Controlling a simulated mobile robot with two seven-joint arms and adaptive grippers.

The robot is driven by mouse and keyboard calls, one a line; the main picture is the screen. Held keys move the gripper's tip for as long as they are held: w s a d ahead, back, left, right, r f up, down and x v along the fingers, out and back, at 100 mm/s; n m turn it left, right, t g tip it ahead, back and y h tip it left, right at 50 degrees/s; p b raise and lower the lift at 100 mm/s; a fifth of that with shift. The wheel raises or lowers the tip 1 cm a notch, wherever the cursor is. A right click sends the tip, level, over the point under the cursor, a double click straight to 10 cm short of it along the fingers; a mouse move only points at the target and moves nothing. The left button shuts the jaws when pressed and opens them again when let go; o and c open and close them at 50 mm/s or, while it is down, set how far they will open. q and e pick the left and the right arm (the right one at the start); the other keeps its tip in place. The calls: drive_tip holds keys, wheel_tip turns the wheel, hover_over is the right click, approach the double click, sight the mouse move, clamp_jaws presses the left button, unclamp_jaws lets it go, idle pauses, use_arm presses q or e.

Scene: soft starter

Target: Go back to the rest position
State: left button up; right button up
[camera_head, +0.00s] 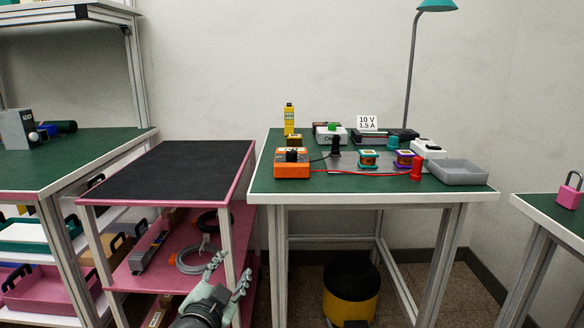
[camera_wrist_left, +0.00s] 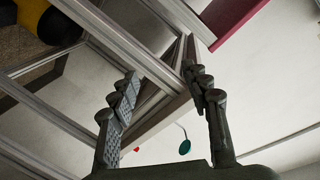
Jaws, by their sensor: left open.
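My left gripper (camera_head: 226,279) is at the bottom of the head view, in front of the pink cart and low, below the tabletops. It is open and empty. In the left wrist view its two fingers (camera_wrist_left: 162,105) stand apart, with table legs and the wall behind them and nothing between them in contact. My right gripper is not in view.
A green table (camera_head: 330,187) holds an orange box (camera_head: 292,163), coils (camera_head: 368,158), a red cylinder (camera_head: 416,168) and a grey tray (camera_head: 458,172). The pink cart (camera_head: 232,245) stands close by the left gripper. A yellow-black bin (camera_head: 350,293) is under the table. A pink padlock (camera_head: 569,193) sits at right.

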use_arm(q)
drive_tip(key=s+a+f+n+g+y, duration=0.25)
drive_tip(key=s+a+f+g, duration=0.2)
drive_tip(key=s+f, duration=0.45)
drive_tip(key=s+a+f+n+g+y, duration=0.1)
drive_tip(key=s+a+f+n+g, duration=0.35)
drive_tip(key=f, duration=0.65)
drive_tip(key=s+a+f+g, duration=0.2)
drive_tip(key=s+f, duration=0.2)
drive_tip(key=s, duration=0.5)
drive_tip(key=s+a+f+g, duration=0.2)
drive_tip(key=s+a+f, duration=0.1)
drive_tip(key=s, duration=0.7)
drive_tip(key=shift+f+n+p, duration=0.3)
drive_tip(key=shift+f+n, duration=0.1)
drive_tip(key=shift+f, duration=0.5)
